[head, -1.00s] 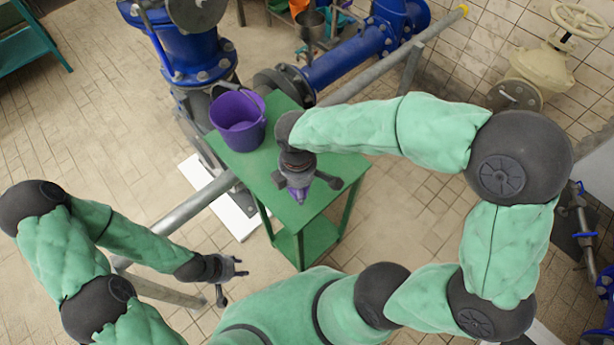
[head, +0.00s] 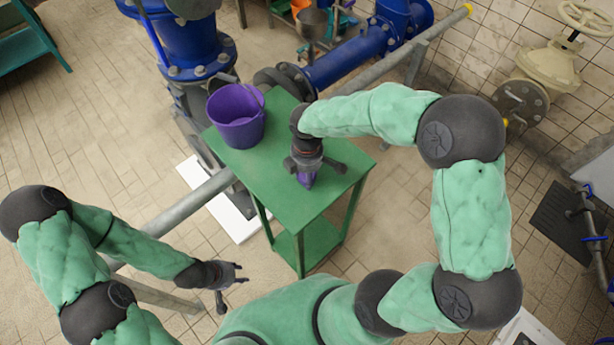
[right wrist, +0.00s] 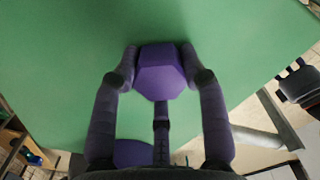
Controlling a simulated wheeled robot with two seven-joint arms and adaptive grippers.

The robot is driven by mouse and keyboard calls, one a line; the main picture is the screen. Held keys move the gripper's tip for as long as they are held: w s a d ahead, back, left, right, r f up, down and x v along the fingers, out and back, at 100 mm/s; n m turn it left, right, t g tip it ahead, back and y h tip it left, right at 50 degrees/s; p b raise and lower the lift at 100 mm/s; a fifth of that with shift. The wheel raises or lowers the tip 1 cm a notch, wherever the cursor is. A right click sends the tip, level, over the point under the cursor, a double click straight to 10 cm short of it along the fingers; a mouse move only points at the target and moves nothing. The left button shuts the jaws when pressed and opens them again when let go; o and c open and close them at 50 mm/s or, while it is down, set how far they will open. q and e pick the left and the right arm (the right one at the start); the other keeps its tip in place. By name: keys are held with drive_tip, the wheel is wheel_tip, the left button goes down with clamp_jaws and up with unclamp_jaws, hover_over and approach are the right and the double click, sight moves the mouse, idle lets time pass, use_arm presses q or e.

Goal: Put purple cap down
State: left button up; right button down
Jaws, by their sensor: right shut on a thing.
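In the head view the cap (head: 306,180) shows below the right gripper (head: 308,166), over the green table (head: 290,214). Whether the cap touches the tabletop or hangs just above it I cannot tell. My left gripper (head: 232,288) is empty, its fingers apart, in front of the table at the lower left.
A purple bucket (head: 236,118) stands on the table's far left corner. A grey pipe rail (head: 190,200) runs behind and beside the table. Blue pipework (head: 345,58) stands at the back.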

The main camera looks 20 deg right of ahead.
drive_tip(key=shift+s+f, duration=0.1)
drive_tip(key=shift+f, duration=0.3)
drive_tip(key=shift+s+a+f, duration=0.1)
drive_tip(key=shift+s+f, duration=0.2)
drive_tip(key=shift+f, duration=0.15)
drive_tip(key=c, duration=0.7)
unclamp_jaws()
drive_tip(key=shift+f, duration=0.1)
drive_tip(key=shift+c, duration=0.2)
drive_tip(key=shift+o, duration=0.3)
drive_tip(key=shift+w+f, duration=0.1)
wheel_tip(320, 180, up, 14)
drive_tip(key=p, duration=0.4)
drive_tip(key=shift+w, duration=0.25)
